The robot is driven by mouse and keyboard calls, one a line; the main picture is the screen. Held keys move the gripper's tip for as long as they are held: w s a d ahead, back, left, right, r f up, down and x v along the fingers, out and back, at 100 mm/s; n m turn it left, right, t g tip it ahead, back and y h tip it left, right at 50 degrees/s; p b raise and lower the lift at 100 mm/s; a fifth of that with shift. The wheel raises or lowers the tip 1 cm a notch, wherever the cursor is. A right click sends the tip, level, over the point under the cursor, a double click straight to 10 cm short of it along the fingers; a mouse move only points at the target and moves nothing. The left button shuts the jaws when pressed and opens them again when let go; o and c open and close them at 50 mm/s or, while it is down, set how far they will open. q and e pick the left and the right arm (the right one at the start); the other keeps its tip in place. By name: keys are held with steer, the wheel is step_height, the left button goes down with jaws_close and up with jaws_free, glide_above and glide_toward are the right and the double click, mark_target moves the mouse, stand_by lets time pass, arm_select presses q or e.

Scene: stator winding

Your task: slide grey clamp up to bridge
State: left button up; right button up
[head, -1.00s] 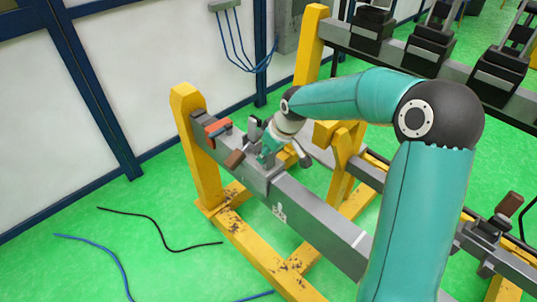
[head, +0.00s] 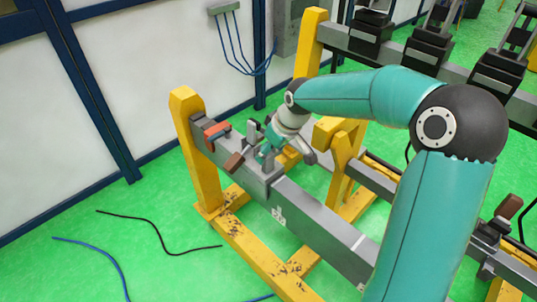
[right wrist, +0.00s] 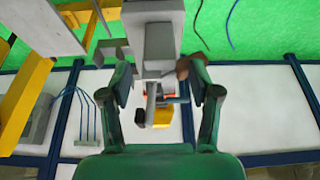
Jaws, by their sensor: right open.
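The grey clamp (head: 258,172) sits on the long grey beam (head: 318,222), near the beam's far end. Its brown handle (head: 234,162) sticks out to the left. The bridge, an orange-red piece (head: 217,128), lies farther along the beam by the yellow end post; a short stretch separates it from the clamp. My right gripper (head: 265,150) is open just over the clamp and partly hides it. In the right wrist view the spread fingers (right wrist: 162,88) stand either side of the clamp's grey body (right wrist: 160,48), with the brown handle (right wrist: 184,68) by the right finger. My left gripper is out of view.
A yellow post (head: 196,150) holds the beam's far end. A second yellow frame (head: 345,160) and rail stand close on the right. Cables (head: 160,235) lie on the green floor at left. A white wall (head: 165,60) stands behind.

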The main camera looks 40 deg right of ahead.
steer(key=v, duration=0.8)
steer(key=shift+r, duration=0.3)
steer(key=shift+s+f, duration=0.1)
steer(key=shift+s, duration=0.05)
